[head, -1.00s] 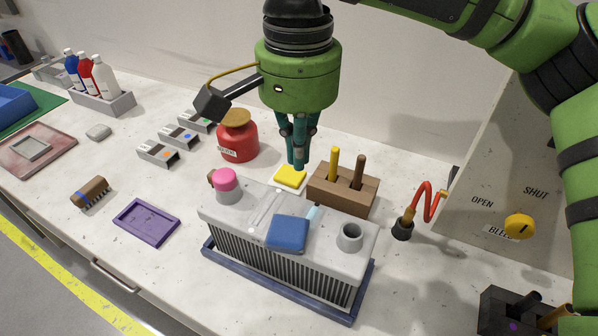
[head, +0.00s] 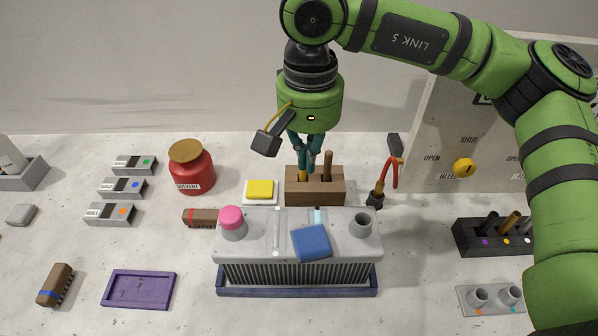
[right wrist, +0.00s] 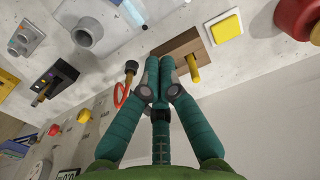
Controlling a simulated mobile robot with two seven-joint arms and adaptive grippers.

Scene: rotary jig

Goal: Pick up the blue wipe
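The blue wipe (head: 311,243) lies on top of the grey finned unit (head: 255,250), just right of its middle and overhanging the front edge. My right gripper (head: 309,172) is behind the unit, over the brown wooden block (head: 315,198), well away from the wipe. Its fingers are together at the tips in the right wrist view (right wrist: 160,60), with nothing seen between them. The block's yellow handle (right wrist: 193,70) stands beside the fingers there. The wipe does not show in the right wrist view. My left gripper is not in view.
The unit sits in a dark blue tray (head: 295,292), with a pink cap (head: 232,218) and an open grey port (head: 361,223) on top. The counter in front is clear.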

